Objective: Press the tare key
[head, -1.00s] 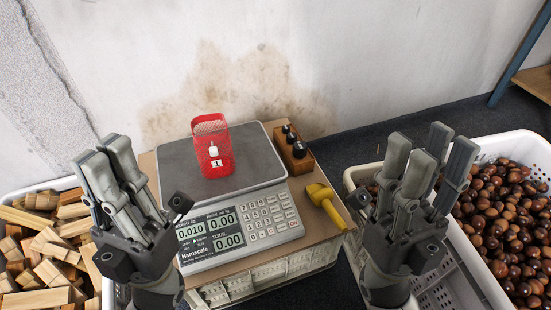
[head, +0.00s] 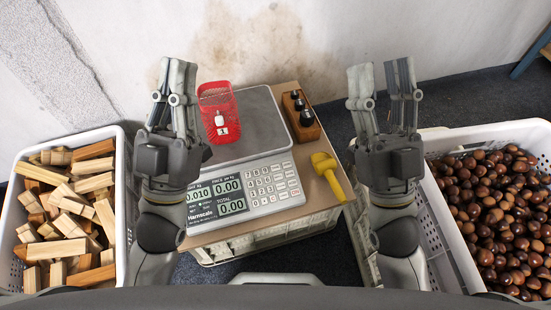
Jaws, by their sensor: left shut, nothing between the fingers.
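The scale (head: 262,118) stands on a board, with its keypad (head: 269,186) at the front right. Its displays (head: 214,195) read 0.010, 0.00 and 0.00. The key labels are too small to tell which one is tare. My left gripper (head: 178,68) is shut and empty, fingers upward, and covers the scale's left side in the head view. My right gripper (head: 381,78) is open and empty, fingers upward, right of the scale and apart from the keypad.
A yellow scoop (head: 326,170) and a wooden block with dark weights (head: 300,117) lie right of the scale. A crate of wood pieces (head: 118,180) is at left. A crate of chestnuts (head: 470,134) is at right. The wall is behind.

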